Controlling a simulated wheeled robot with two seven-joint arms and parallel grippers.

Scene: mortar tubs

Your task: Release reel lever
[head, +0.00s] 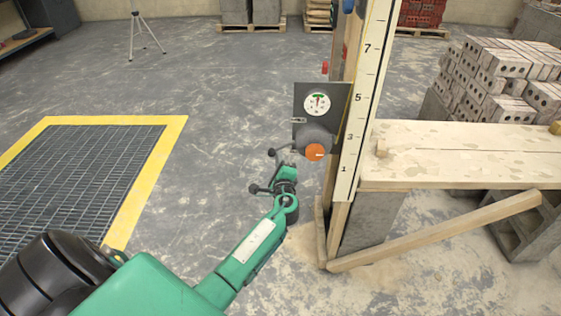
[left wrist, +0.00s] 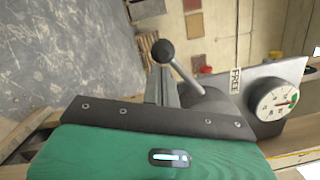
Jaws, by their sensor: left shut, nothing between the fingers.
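The reel (head: 313,140), a dark drum with an orange cap, sits on a dark plate (head: 301,100) fixed to the upright post. Its lever, a rod with a black ball knob (head: 271,152), points left in the head view. In the left wrist view the lever's knob (left wrist: 163,52) and pale rod (left wrist: 186,76) rise beyond my fingers, beside a "FREE" label (left wrist: 236,79). My left gripper (head: 286,172) is shut and empty, just below the reel and lever. I cannot tell whether it touches the lever. My right gripper is out of view.
A round gauge (head: 317,104) is on the plate above the reel. A numbered white scale (head: 363,110) runs up the post. A plank bench (head: 460,150) and a diagonal brace (head: 440,230) stand right. A yellow-edged floor grate (head: 90,175) lies left; the floor between is clear.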

